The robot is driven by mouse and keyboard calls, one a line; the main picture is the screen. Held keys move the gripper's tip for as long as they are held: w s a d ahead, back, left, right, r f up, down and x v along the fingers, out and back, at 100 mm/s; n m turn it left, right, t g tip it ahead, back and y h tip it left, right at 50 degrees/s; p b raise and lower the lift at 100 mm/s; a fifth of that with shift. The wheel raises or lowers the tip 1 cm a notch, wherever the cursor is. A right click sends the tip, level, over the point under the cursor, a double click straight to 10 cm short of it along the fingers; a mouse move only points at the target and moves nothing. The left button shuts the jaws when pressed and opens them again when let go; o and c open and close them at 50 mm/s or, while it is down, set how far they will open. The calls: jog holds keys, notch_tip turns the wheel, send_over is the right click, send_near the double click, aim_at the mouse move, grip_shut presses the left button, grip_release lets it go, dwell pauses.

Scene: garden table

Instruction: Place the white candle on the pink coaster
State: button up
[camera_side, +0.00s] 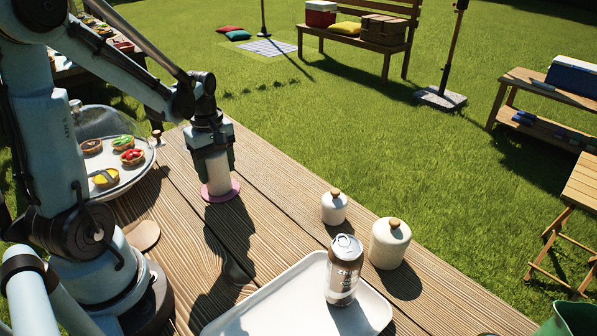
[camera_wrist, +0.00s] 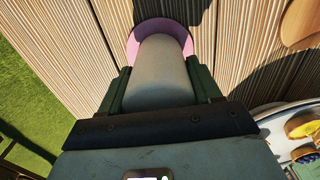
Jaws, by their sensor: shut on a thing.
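The white candle (camera_side: 218,172) is a pale upright cylinder between the fingers of my gripper (camera_side: 216,156). My gripper is shut on it. The pink coaster (camera_side: 221,193) is a round disc on the wooden table, directly under the candle in the side view. In the wrist view the candle (camera_wrist: 163,68) lies between the two dark green fingers, and the coaster (camera_wrist: 136,40) shows around its far end. The candle's lower end is over the coaster; I cannot tell whether it touches it.
A round tray (camera_side: 134,176) with several tarts stands at the table's left. A white tray (camera_side: 262,302) with a brown can (camera_side: 343,275) is at the front. Two lidded jars, one small (camera_side: 334,209) and one larger (camera_side: 388,246), stand right. Table between coaster and jars is clear.

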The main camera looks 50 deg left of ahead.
jog(key=o, duration=1.4)
jog(key=shift+c, duration=0.2)
notch_tip(320, 180, up, 12)
jog(key=shift+f, duration=0.1)
jog(key=shift+d+r, duration=0.1)
jog(key=shift+r, duration=0.1)
jog(key=d+f+m+t, duration=0.1)
jog(key=d+m+t, duration=0.2)
jog(key=d+m, duration=0.5)
jog(key=w+d+f+m+t, duration=0.1)
jog(key=d+m+t, duration=0.3)
jog(key=d+m, duration=0.4)
jog(key=shift+d+f+m, duration=0.3)
jog(key=shift+d+m, duration=0.1)
jog(key=shift+m, duration=0.6)
